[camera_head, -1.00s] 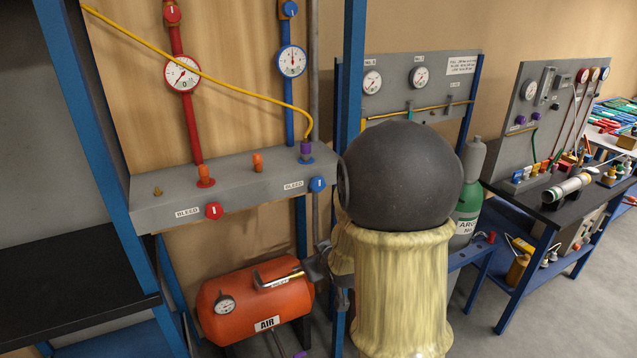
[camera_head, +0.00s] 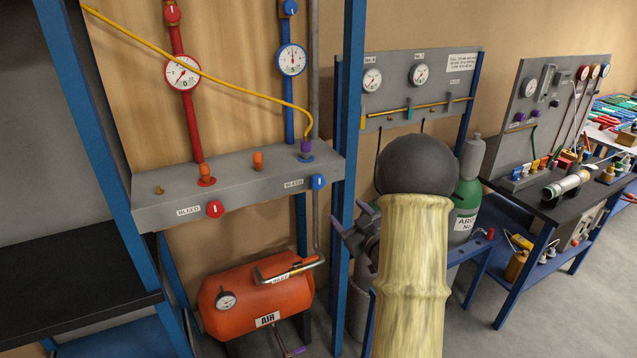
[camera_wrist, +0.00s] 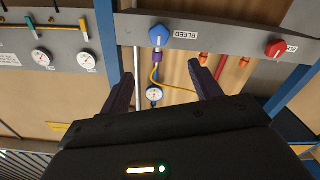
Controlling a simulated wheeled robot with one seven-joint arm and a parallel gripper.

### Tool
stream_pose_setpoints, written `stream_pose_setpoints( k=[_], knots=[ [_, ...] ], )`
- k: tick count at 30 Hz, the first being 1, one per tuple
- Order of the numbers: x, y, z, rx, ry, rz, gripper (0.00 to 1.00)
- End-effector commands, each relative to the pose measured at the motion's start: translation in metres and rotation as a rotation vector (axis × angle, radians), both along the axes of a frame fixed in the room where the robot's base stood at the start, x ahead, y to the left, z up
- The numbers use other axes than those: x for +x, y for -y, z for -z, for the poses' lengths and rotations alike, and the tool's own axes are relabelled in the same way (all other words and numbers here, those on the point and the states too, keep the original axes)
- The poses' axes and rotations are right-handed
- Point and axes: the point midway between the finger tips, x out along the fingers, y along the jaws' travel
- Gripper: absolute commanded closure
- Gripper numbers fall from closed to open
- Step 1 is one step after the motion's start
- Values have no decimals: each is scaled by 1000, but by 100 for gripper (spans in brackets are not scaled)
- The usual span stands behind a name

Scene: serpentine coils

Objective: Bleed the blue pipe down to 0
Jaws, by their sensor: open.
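The blue pipe (camera_head: 289,120) runs down the wood panel to the grey manifold (camera_head: 240,182). Its round white gauge (camera_head: 292,60) also shows in the wrist view (camera_wrist: 153,94); its needle appears to point upward in the head view, but the reading is too small to tell. The blue bleed knob (camera_head: 318,182), with a white mark, is on the manifold's front beside a BLEED label. In the wrist view the knob (camera_wrist: 158,36) shows ahead, between and beyond the fingertips. My gripper (camera_wrist: 165,82) is open and empty, apart from the knob. In the head view it is partly hidden behind my arm.
A red bleed knob (camera_head: 215,209) sits left on the same manifold. A blue rack post (camera_head: 349,150) stands just right of the blue knob. An orange air tank (camera_head: 255,303) lies below. A yellow hose (camera_head: 200,75) crosses the red pipe. A green cylinder (camera_head: 467,195) stands right.

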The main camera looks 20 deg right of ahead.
Motion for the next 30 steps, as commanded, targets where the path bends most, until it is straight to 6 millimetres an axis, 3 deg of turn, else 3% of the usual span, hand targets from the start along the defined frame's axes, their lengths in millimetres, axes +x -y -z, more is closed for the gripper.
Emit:
stream_pose_setpoints(
  k=[8,30],
  knots=[
    [21,-1,-2,0,-1,-2,37],
    [145,-6,-3,0,0,-1,37]
  ],
)
